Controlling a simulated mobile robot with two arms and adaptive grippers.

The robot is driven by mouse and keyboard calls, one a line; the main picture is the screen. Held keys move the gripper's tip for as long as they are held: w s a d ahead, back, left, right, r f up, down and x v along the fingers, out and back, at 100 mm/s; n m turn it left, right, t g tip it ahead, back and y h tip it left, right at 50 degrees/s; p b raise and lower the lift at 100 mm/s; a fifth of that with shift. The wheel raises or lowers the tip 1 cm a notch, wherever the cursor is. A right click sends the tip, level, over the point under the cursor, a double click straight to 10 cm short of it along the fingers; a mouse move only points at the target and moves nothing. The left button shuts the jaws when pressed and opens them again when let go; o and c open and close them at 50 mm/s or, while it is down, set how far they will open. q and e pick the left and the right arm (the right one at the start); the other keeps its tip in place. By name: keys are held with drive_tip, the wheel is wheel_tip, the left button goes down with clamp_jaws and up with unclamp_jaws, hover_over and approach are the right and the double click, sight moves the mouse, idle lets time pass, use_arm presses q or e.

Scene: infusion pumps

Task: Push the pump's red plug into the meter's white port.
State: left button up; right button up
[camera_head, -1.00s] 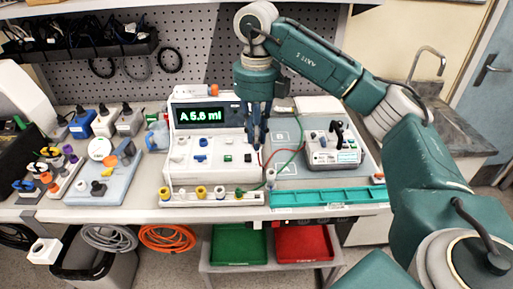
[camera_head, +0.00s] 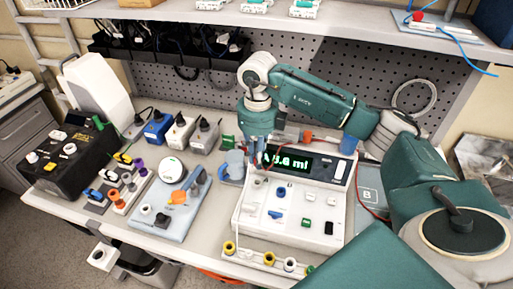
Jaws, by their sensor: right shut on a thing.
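The meter (camera_head: 244,226) is a white box with a green-lit display reading in ml (camera_head: 291,163) in the head view. Small blue, green, black and white fittings sit on its face, including a white one (camera_head: 332,200); I cannot tell which is the white port. My right gripper (camera_head: 258,172) points down over the meter's upper left, covering the left end of the display. It is shut on the red plug, which is mostly hidden by the fingers. A red lead (camera_head: 372,211) shows right of the meter. The pump is not visible. My left gripper is not in view.
A strip of yellow and white sockets (camera_head: 272,261) runs along the meter's front. A light blue tray (camera_head: 171,222) with coloured parts, a black box (camera_head: 66,163) and several small blocks (camera_head: 180,133) stand to the left. A pegboard (camera_head: 210,92) closes the back.

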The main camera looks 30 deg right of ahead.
drive_tip(key=shift+f, duration=0.2)
drive_tip(key=shift+s+a+f+b, duration=0.2)
drive_tip(key=shift+s+f+b, duration=0.25)
drive_tip(key=shift+b, duration=0.15)
clamp_jaws()
wheel_tip(320, 180, down, 3)
drive_tip(key=shift+w+f+b, duration=0.1)
drive_tip(key=shift+f+b, duration=0.1)
drive_tip(key=shift+b, duration=0.8)
drive_tip(key=shift+w+d+r, duration=0.1)
drive_tip(key=shift+w+r, duration=0.05)
use_arm(q)
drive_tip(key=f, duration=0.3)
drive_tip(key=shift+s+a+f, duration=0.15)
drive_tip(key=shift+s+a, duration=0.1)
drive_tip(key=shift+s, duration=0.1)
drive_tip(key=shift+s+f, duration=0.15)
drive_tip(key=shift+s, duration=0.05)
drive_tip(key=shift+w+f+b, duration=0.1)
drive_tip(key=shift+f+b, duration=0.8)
drive_tip(key=shift+b, duration=0.2)
use_arm(e)
drive_tip(key=shift+f, duration=1.2)
